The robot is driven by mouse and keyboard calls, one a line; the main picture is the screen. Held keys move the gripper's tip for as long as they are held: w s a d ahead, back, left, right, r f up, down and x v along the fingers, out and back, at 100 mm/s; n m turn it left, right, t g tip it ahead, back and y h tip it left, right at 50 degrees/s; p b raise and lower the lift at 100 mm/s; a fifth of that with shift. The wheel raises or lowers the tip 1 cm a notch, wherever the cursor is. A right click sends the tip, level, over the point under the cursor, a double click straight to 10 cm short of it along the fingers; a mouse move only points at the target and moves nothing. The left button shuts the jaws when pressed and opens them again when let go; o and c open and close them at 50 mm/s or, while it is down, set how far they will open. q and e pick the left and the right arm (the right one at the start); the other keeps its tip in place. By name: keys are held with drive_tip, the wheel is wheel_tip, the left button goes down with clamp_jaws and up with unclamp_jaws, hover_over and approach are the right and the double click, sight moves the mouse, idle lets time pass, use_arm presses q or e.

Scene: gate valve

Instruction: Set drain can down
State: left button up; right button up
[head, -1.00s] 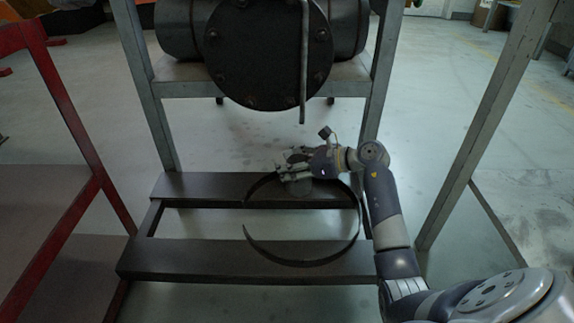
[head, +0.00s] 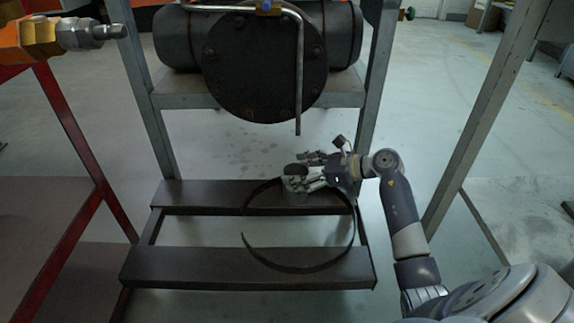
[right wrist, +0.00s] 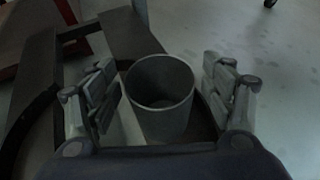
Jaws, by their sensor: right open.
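The drain can is a grey, open-topped cup. It stands upright between my right gripper's fingers in the right wrist view (right wrist: 160,98), with a visible gap on each side. In the head view the can (head: 296,169) shows small and dark at the right gripper (head: 304,171), over the rear dark plank of the low stand. The can's base is hidden in the head view; in the wrist view it appears to sit on the dark surface. My right gripper is open around the can. My left gripper is not in view.
A dark curved band (head: 352,232) spans the rear plank (head: 210,193) and front plank (head: 190,266). Above is the black round flange (head: 262,65) with a hanging metal rod (head: 299,85). Grey frame legs (head: 151,110) stand around; a red frame (head: 75,135) is left.

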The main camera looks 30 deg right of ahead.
drive_tip(key=p+v, duration=0.3)
drive_tip(key=v, duration=0.4)
drive_tip(key=shift+s, duration=0.15)
idle(0.3)
